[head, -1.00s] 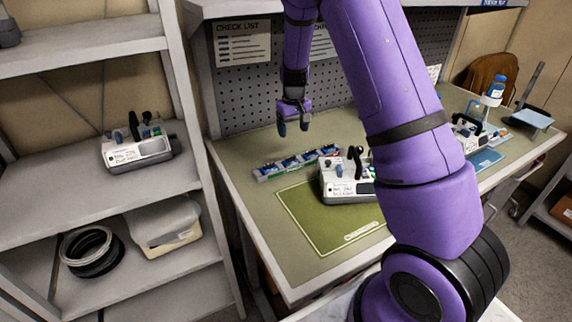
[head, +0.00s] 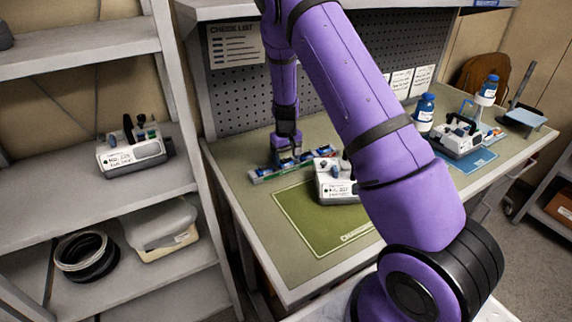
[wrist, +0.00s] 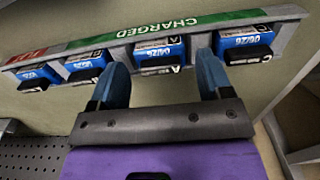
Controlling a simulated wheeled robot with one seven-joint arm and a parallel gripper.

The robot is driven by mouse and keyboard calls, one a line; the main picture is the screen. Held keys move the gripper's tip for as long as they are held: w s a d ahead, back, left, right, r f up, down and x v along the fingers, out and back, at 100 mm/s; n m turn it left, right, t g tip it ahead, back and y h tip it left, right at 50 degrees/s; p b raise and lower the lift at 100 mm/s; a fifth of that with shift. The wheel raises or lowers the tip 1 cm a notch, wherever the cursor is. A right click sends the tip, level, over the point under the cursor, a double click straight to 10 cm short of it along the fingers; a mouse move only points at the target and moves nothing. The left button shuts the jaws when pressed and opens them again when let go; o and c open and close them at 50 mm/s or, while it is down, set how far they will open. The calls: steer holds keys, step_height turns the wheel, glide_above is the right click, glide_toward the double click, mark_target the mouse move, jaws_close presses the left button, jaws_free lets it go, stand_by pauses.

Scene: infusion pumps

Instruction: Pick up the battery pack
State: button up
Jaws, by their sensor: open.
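Several blue battery packs with black ends sit side by side in a grey rack (head: 258,178) at the back of the bench. In the wrist view the rack (wrist: 118,47) has a green strip reading CHARGED and a red strip at the left. My gripper (wrist: 161,62) is open and empty. Its two blue fingers point at the rack, one on each side of the battery pack marked A (wrist: 160,52). I cannot tell whether they touch it. In the head view my gripper (head: 287,157) is low over the rack and hides part of it.
Another pump (head: 458,140) is on a blue mat at the right, near blue-capped bottles (head: 425,110). A shelf (head: 100,206) at the left holds a third pump (head: 130,155).

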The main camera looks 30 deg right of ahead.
steer(key=shift+f, duration=0.2)
steer(key=shift+c, duration=0.2)
steer(key=c, duration=0.8)
